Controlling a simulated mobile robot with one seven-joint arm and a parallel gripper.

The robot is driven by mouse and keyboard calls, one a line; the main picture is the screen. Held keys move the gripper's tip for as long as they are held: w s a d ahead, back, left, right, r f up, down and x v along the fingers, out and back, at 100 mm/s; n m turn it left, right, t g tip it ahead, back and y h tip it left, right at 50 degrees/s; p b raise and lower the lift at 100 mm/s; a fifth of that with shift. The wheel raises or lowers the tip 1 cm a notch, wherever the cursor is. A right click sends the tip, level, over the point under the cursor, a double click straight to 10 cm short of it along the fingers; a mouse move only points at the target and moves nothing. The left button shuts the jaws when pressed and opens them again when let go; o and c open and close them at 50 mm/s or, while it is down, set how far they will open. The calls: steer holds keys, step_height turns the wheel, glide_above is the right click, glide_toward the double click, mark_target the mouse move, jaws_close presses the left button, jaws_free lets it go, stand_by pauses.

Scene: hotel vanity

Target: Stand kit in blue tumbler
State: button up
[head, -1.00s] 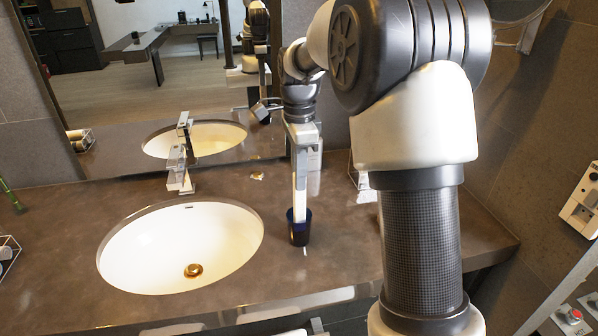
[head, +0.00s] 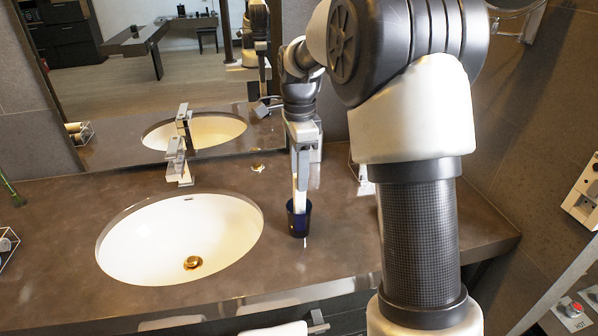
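The blue tumbler (head: 299,223) stands upright on the brown counter, just right of the sink. My gripper (head: 301,205) points straight down over it, with its fingertips at the tumbler's mouth. A narrow white shape shows between the fingers and the rim. I cannot tell whether this is the kit or part of a finger. The finger gap is too small to make out, and whatever is inside the tumbler is hidden by its dark wall.
The white oval sink (head: 180,238) and chrome faucet (head: 179,150) are to the left. A mirror (head: 170,80) rises behind the counter (head: 60,220). A wire rack (head: 8,247) stands at the far left. A wall-mounted panel (head: 584,195) is at the right.

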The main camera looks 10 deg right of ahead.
steer(key=shift+r, duration=0.15)
step_height(320, 180, up, 17)
steer(key=p, duration=0.2)
steer(key=shift+p, duration=0.35)
steer(key=s+r+n+t+p, duration=0.25)
steer(key=s+r+n, duration=0.4)
steer(key=s, duration=0.55)
steer(key=s+f+n+t+p, duration=0.1)
steer(key=s+f+n, duration=0.1)
steer(key=s+n, duration=0.3)
steer(key=s+f+n+t+p, duration=0.2)
steer(key=s+n, duration=0.3)
steer(key=s, duration=0.4)
steer(key=shift+s+f, duration=0.2)
steer(key=shift+f, duration=0.65)
steer(key=shift+n, duration=0.25)
